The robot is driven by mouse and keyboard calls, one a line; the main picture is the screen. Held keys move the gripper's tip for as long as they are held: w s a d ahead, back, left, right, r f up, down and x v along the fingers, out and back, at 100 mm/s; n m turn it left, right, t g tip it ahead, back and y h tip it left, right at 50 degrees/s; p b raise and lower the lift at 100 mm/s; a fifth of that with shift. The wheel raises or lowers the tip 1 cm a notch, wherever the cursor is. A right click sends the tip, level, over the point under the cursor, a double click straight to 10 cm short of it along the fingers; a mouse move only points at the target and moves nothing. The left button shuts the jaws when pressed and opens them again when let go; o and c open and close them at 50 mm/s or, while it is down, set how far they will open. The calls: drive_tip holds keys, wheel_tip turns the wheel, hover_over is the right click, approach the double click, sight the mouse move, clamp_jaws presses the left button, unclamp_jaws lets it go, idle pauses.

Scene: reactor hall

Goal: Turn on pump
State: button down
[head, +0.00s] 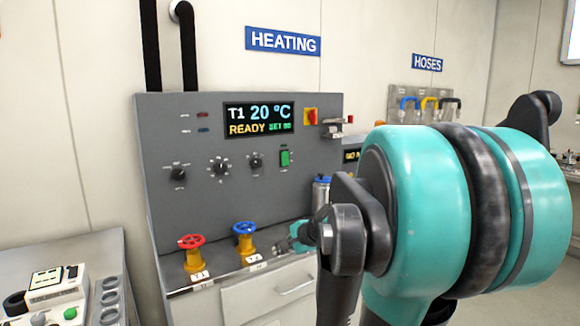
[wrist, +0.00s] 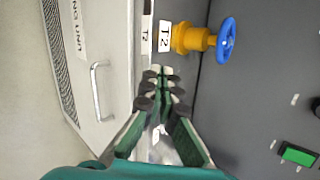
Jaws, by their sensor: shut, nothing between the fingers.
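The grey heating panel (head: 165,150) has a green rocker switch (head: 286,158) below its display. The green switch also shows at the lower right edge of the wrist view (wrist: 298,154). No label reading "pump" is legible. My gripper (head: 284,244) is low in front of the panel, right of the blue valve, below and apart from the switch. In the wrist view my gripper (wrist: 160,72) has its fingertips together with nothing between them, beside the blue-wheeled valve (wrist: 226,40).
The display (head: 258,118) reads T1 20 °C, READY. A red valve (head: 192,243) and a blue valve (head: 244,230) stand on the ledge. A silver bottle (head: 320,192) stands right. My arm hides the panel's right side.

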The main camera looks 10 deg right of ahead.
sight(286, 165)
drive_tip(key=w+d+r+m+t, duration=0.3)
drive_tip(key=w+d+r+m, duration=0.3)
drive_tip(key=r, duration=0.4)
drive_tip(key=w+d+r+m+t, duration=0.4)
drive_tip(key=w+d+r+m, duration=0.3)
drive_tip(key=r+m, duration=0.4)
drive_tip(key=shift+d+r, duration=0.15)
drive_tip(key=shift+d, duration=0.6)
drive_tip(key=shift+w, duration=0.1)
drive_tip(key=x, duration=1.4)
drive_tip(key=shift+w+a, duration=0.1)
drive_tip(key=shift+w, duration=0.25)
drive_tip(key=shift+s, duration=0.1)
